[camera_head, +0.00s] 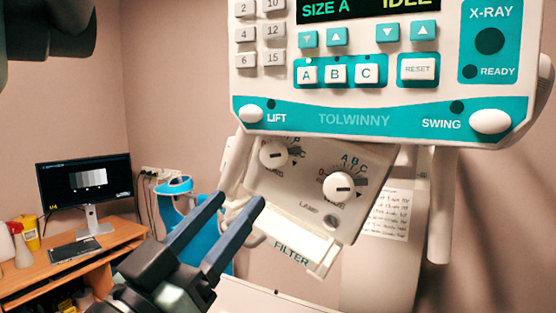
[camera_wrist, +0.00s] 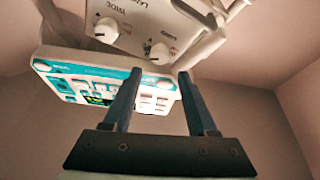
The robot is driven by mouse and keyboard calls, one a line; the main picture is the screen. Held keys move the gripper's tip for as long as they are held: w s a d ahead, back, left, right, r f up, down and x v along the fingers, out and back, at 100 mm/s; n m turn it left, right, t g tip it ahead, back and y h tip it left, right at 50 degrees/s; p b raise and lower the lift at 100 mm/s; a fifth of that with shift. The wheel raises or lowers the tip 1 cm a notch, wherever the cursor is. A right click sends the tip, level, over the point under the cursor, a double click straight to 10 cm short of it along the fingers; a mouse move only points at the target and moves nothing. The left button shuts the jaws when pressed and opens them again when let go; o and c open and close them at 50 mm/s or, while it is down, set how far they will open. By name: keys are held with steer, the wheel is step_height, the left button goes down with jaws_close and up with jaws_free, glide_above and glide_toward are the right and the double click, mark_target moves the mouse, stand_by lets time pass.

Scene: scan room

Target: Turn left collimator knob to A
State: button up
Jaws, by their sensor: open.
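The left collimator knob (camera_head: 273,154) is a white round dial on the tilted grey collimator panel (camera_head: 290,188). Its printed scale is partly cut off by the housing above, and I cannot tell its setting. The right knob (camera_head: 338,185) has a dark pointer line and the letters A, B, C above it. My gripper (camera_head: 237,200) is open and empty, its two blue-grey fingers apart, below and left of the left knob. In the wrist view the panel is upside down; the left knob (camera_wrist: 160,52) lies just beyond my fingertips (camera_wrist: 159,73), with no contact visible.
The white and teal control console (camera_head: 385,118) overhangs the knobs; its display reads SIZE A and IDLE. A FILTER ledge (camera_head: 292,257) juts out below the panel. A desk with a monitor (camera_head: 85,190) and a blue chair (camera_head: 175,188) stand at the left.

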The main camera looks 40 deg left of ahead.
mark_target(270, 162)
steer(key=p+x, duration=0.3)
steer(key=x, duration=0.6)
steer(key=shift+p, duration=0.3)
steer(key=shift+w, duration=0.35)
steer(key=shift+c, duration=0.3)
jaws_close()
